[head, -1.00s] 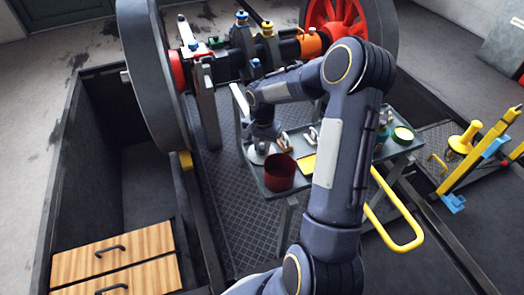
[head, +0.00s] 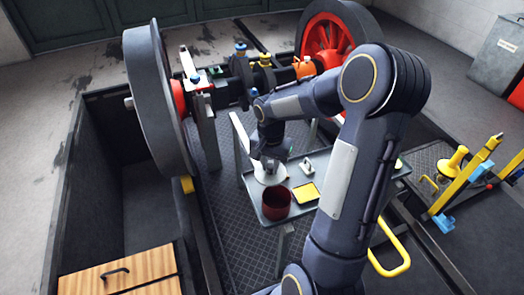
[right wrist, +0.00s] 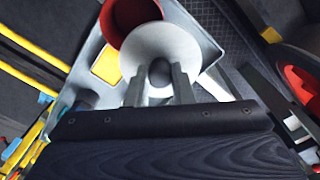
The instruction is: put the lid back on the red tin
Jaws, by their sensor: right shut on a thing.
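The red tin (head: 276,205) stands open at the near left end of a grey cart top; it also shows at the top of the right wrist view (right wrist: 126,14). My right gripper (head: 269,164) is shut on the dark knob of the pale round lid (head: 263,177). In the right wrist view the fingers (right wrist: 160,84) stand on either side of the knob, and the lid (right wrist: 187,48) looks level and covers part of the tin's rim in the picture. In the head view the lid is just behind the tin, not over its mouth. My left gripper is out of view.
The cart top (head: 320,164) also carries a yellow pad (head: 306,193) right of the tin and small items behind it. A large grey wheel (head: 157,105) stands to the left. My right arm hides the cart's right part.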

